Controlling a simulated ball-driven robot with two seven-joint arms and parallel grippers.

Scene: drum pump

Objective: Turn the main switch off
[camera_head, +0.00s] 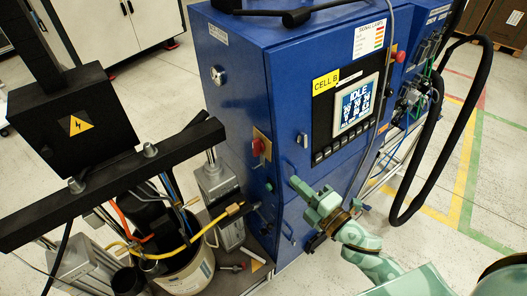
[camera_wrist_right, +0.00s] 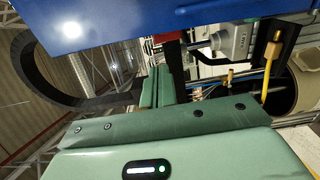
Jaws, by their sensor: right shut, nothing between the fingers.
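The main switch (camera_head: 258,147) is a red rotary knob on a yellow plate, on the left face of the blue cabinet near its front edge. Which way its handle points is too small to tell. My right gripper (camera_head: 297,183) is shut and empty. In the head view it appears to the right of the switch and lower, in front of the cabinet and apart from the knob. Its green fingers (camera_wrist_right: 157,88) lie together in the right wrist view, with the blue cabinet (camera_wrist_right: 90,20) above. My left gripper is not in view.
The cabinet's screen (camera_head: 355,104) reads IDLE. A black hose (camera_head: 455,140) loops at the right. Open floor (camera_head: 430,190) lies to the right.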

